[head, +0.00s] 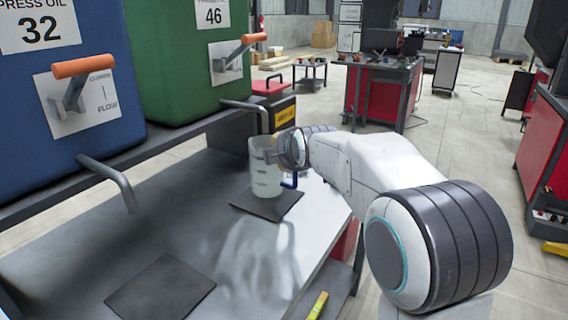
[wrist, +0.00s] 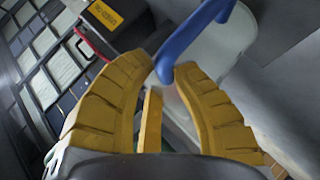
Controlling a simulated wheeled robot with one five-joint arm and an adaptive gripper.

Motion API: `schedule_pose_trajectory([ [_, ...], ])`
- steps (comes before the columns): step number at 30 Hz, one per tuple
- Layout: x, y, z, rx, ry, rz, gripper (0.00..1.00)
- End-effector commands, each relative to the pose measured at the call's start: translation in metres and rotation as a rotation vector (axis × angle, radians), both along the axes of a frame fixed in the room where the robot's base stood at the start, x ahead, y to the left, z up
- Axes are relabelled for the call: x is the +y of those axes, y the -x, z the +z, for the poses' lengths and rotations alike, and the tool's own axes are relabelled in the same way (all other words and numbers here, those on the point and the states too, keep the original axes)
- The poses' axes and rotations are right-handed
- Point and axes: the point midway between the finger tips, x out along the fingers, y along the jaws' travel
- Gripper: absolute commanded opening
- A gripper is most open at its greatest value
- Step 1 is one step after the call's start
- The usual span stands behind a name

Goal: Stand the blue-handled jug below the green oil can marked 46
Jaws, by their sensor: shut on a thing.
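The jug (head: 265,178) is pale and translucent, with a blue handle (head: 290,181). It is upright over the far dark mat (head: 268,208) and seems to stand on it; a small gap cannot be ruled out. The green oil can (head: 190,75) marked 46 stands on the shelf behind, and its bent spout (head: 250,106) ends just above the jug's mouth. My gripper (wrist: 163,68) is shut on the blue handle (wrist: 195,38) in the wrist view, with the jug's pale body (wrist: 212,58) beyond. In the head view my wrist hides most of the fingers.
The blue oil can (head: 75,90) marked 32 stands at left; its spout (head: 108,178) points over the bench. A second dark mat (head: 160,288) lies empty on the grey bench (head: 185,215). A yellow-labelled box (head: 284,112) stands beyond the bench. Open floor lies right.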

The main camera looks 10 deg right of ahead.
Motion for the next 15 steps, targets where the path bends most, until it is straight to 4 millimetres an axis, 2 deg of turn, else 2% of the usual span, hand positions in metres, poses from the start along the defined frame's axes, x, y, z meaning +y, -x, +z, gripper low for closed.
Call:
schedule_pose_trajectory([
  [1, -0.0001, 0.0003, -0.0106, 0.001, 0.000, 0.000, 0.00],
  [3, 0.0000, 0.0001, -0.0152, -0.001, 0.000, 0.000, 0.00],
  [15, 0.0000, 0.0001, -0.0181, -0.002, 0.000, 0.000, 0.00],
])
